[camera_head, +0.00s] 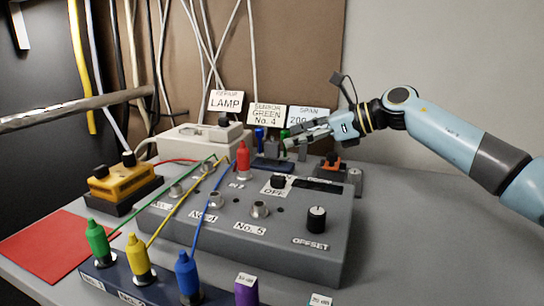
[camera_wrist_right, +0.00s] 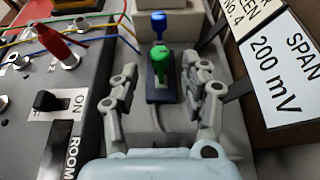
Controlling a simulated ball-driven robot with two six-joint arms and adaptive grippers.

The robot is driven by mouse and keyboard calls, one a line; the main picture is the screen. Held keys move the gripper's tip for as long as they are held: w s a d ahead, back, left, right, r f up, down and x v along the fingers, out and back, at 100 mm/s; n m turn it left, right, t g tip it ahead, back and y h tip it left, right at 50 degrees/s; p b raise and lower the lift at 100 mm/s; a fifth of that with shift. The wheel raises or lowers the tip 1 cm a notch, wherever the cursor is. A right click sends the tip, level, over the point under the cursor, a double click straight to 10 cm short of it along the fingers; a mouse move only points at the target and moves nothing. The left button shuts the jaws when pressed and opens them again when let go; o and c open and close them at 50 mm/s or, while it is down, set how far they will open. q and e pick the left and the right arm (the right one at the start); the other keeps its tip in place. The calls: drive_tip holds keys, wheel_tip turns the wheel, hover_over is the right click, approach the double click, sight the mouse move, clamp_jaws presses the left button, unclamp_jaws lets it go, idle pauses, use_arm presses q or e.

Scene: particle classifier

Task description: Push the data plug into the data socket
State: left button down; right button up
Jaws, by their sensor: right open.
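My right gripper (camera_head: 298,138) is open at the back of the grey console (camera_head: 290,262). In the right wrist view its fingers (camera_wrist_right: 162,76) stand apart, either side of a green plug (camera_wrist_right: 160,62) upright in a dark holder (camera_wrist_right: 160,92). I cannot tell whether they touch it. A blue plug (camera_wrist_right: 158,22) stands just beyond. A sign behind reads "SENSOR GREEN No. 4" (camera_head: 266,113). No plug or socket legibly reads "data". My left gripper is out of view.
A red plug (camera_head: 243,158) stands upright on the console. Green, yellow and blue plugs with wires stand on a front strip (camera_head: 112,279). A yellow box (camera_head: 125,182) sits left by a red mat (camera_head: 42,245). A "SPAN" sign (camera_wrist_right: 280,62) stands close right of the gripper.

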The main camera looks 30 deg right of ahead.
sight(277, 142)
drive_tip(key=x, duration=0.7)
drive_tip(key=shift+b, duration=0.4)
drive_tip(key=shift+d, duration=0.1)
clamp_jaws()
